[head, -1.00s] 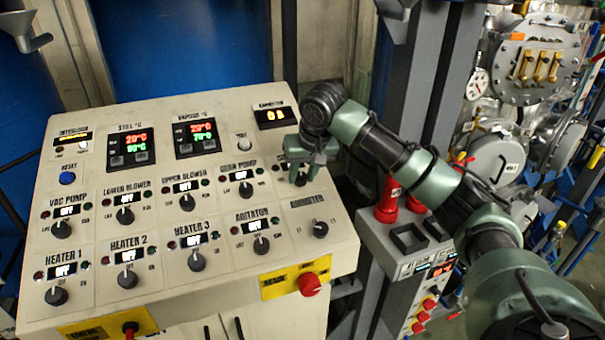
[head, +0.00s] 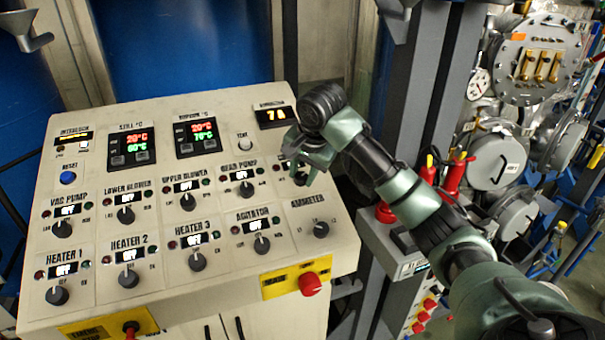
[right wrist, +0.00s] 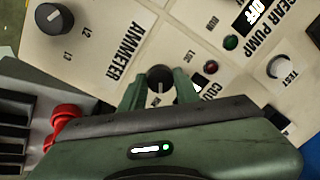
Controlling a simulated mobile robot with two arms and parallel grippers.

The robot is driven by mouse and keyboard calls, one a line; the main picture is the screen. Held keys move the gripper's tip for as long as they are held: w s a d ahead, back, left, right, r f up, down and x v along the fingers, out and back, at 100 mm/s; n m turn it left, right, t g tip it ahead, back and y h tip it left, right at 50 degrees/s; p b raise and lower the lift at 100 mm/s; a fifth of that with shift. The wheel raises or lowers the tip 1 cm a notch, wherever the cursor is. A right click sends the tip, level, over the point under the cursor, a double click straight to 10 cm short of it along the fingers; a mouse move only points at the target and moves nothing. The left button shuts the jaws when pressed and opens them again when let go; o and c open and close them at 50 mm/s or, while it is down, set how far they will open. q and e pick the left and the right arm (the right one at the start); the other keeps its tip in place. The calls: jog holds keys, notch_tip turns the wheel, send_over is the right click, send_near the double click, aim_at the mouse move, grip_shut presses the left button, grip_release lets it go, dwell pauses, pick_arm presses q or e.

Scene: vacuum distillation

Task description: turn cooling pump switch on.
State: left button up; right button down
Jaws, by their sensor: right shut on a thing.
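The cooling pump switch is a dark round knob (right wrist: 158,78) at the right end of the upper switch row on the control panel. In the right wrist view its label is mostly hidden, with only the first letters showing. My right gripper (right wrist: 160,84) is shut on this knob, one finger on each side. In the head view my right gripper (head: 302,170) covers most of the switch, so its state display cannot be read. My left gripper is not in view.
The gear pump knob (head: 246,189) is left of my gripper and the ammeter knob (head: 321,230) is below it. A red button (head: 310,284) sits on the panel's front edge. Red-handled parts (head: 452,180) and grey posts stand close to my right arm.

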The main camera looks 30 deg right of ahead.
dwell(0.3)
jog(key=c, duration=1)
grip_release()
jog(key=shift+c, duration=0.2)
jog(key=shift+s+r+b, duration=0.1)
jog(key=shift+r+b, duration=0.2)
jog(key=shift+r, duration=0.1)
jog(key=v, duration=0.7)
jog(key=shift+b, duration=0.45)
jog(key=shift+f, duration=0.1)
